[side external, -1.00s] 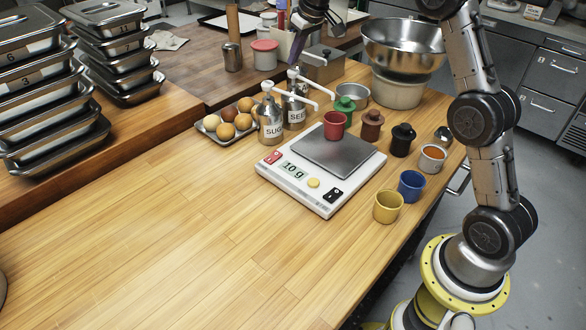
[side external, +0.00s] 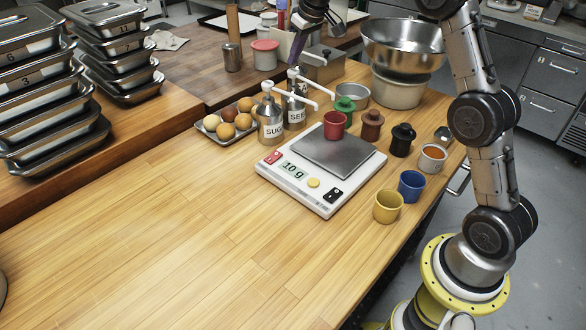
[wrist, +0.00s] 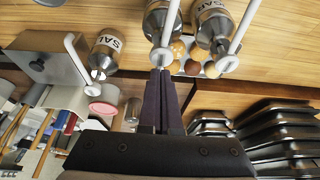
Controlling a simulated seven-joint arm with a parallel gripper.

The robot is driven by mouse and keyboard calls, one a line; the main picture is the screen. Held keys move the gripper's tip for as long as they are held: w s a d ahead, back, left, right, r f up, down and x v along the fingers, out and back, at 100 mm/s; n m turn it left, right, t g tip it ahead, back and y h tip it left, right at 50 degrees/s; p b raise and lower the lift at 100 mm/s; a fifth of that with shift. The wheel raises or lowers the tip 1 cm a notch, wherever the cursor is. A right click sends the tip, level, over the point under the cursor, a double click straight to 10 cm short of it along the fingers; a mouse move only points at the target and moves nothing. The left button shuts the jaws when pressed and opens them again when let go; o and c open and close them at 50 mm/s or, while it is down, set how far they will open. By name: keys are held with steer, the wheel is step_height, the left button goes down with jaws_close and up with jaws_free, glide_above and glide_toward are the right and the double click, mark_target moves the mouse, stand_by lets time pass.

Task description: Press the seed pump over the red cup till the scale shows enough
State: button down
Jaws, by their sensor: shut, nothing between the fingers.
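The steel seed pump (side external: 295,112), labelled SEED, stands behind the scale, its white spout reaching toward the red cup (side external: 334,127). The cup stands upright on the steel plate of the white scale (side external: 325,202), whose display (side external: 292,170) reads 10 g. My gripper (side external: 293,62) is shut and empty, fingers pointing down just over the seed pump's white head. In the wrist view the fingertips (wrist: 160,72) meet at the head of the middle jar (wrist: 160,22); I cannot tell whether they touch. The cup's inside is mostly hidden.
The sugar pump (side external: 269,125) stands close on the left, beside a tray of eggs (side external: 208,131). Green (side external: 345,110), brown (side external: 372,126) and black (side external: 402,140) pots line the scale's far right side. Yellow (side external: 388,207) and blue (side external: 411,187) cups stand right. The front-left tabletop is clear.

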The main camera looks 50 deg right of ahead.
mark_target(293, 70)
steer(key=shift+f, duration=0.15)
steer(key=shift+f, duration=0.35)
steer(key=shift+f, duration=1.1)
steer(key=shift+r, duration=4)
